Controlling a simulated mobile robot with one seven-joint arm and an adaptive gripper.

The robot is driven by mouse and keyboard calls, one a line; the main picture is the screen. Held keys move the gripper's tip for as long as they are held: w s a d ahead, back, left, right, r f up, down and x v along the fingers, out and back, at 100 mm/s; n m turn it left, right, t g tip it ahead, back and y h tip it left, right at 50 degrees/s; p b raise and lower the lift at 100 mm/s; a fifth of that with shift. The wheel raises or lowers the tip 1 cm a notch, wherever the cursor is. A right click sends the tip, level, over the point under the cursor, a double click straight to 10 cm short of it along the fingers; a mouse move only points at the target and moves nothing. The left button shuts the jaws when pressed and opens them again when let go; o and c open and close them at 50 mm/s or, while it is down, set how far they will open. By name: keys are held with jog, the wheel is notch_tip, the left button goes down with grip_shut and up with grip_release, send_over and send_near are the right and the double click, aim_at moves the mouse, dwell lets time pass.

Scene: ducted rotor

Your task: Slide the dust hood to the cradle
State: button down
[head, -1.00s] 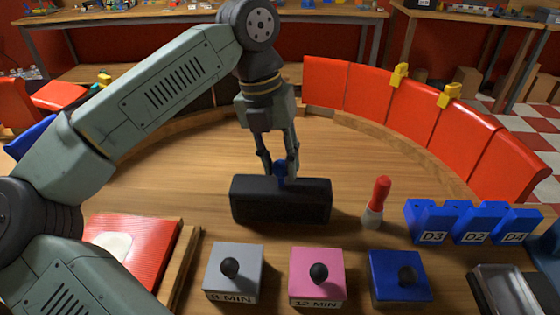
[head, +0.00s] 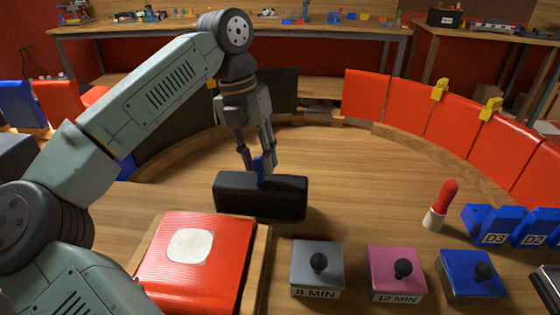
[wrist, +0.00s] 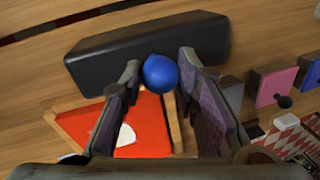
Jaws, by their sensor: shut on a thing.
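The dust hood appears to be the long black box (head: 235,198) with a blue knob (head: 259,166) on top, sitting on the wooden table. My gripper (head: 257,170) is over the middle of the box, its fingers on either side of the knob. In the wrist view the round knob (wrist: 161,74) sits between the two fingers, in front of the black box (wrist: 100,62). I cannot tell for sure which thing is the cradle.
Grey (head: 318,259), pink (head: 388,263) and dark blue (head: 465,268) blocks with black knobs line the front. A red-and-white peg (head: 440,205) and blue holders (head: 500,222) stand right. Red panels (head: 455,108) curve along the back. Table around the box looks clear.

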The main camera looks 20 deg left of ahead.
send_over(218, 177)
jog(key=a, duration=0.1)
jog(key=shift+p, duration=0.4)
jog(key=c, duration=1.2)
grip_release()
jog(key=shift+a, duration=0.15)
jog(key=shift+r, duration=0.1)
jog(key=r, duration=0.2)
jog(key=a+r, duration=0.1)
jog(key=r, duration=0.4)
jog(key=shift+a+r, duration=0.1)
jog(key=shift+a, duration=0.05)
